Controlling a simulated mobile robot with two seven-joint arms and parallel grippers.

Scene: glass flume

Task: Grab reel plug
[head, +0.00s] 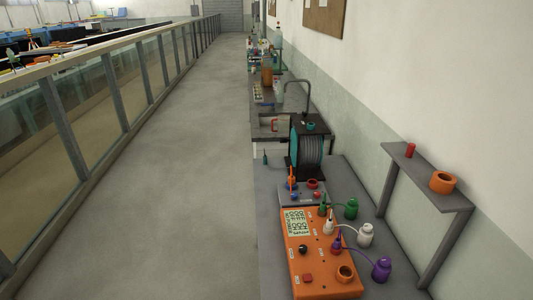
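A cable reel (311,150) with a dark frame and grey wound cable stands on the bench at right of centre. A small teal piece (311,127) sits on top of its frame. A small dark green pointed piece (265,157) stands to the left of the reel, near the bench edge. I cannot tell which of these, if either, is the reel plug. Neither of my grippers is in view.
In front of the reel, an orange box (318,262) carries green, white and purple plugs wired to like-coloured bottles. A shelf (428,180) with an orange ring (443,182) stands at right. The walkway (185,170) is clear beside the glass flume railing.

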